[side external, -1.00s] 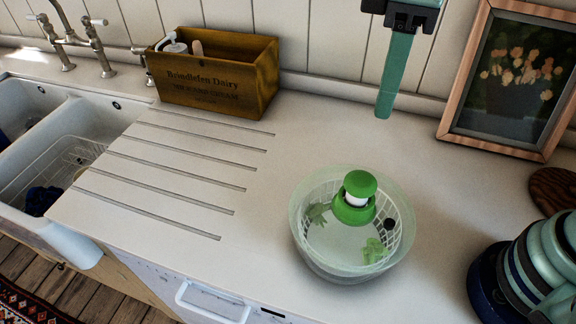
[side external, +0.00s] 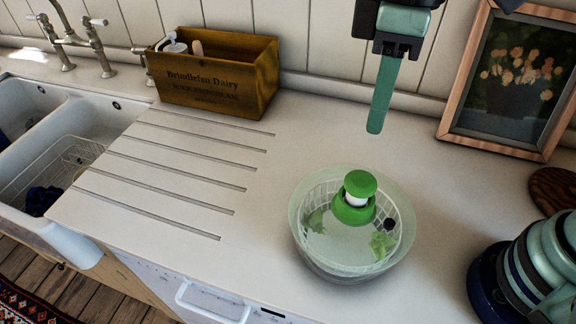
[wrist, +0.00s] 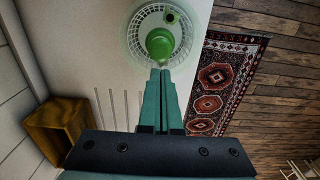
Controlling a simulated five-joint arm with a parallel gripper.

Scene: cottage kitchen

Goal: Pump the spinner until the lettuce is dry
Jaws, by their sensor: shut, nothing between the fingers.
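The salad spinner (side external: 312,250) is a clear bowl with a white slotted basket, standing on the white counter. Its green pump knob (side external: 361,184) is up, with a white stem showing under it. Pale green lettuce pieces (side external: 382,245) show through the clear lid. My gripper (side external: 375,131) is shut and empty, pointing down above the counter, apart from the knob and higher than it. In the wrist view, the shut fingers (wrist: 161,75) reach toward the green knob (wrist: 160,44) at the top middle.
A wooden crate (side external: 215,85) with a bottle stands at the back left, beside the sink (side external: 60,140). A framed picture (side external: 515,80) leans on the wall at the right. My base is at the lower right. The grooved counter (side external: 185,165) left of the spinner is clear.

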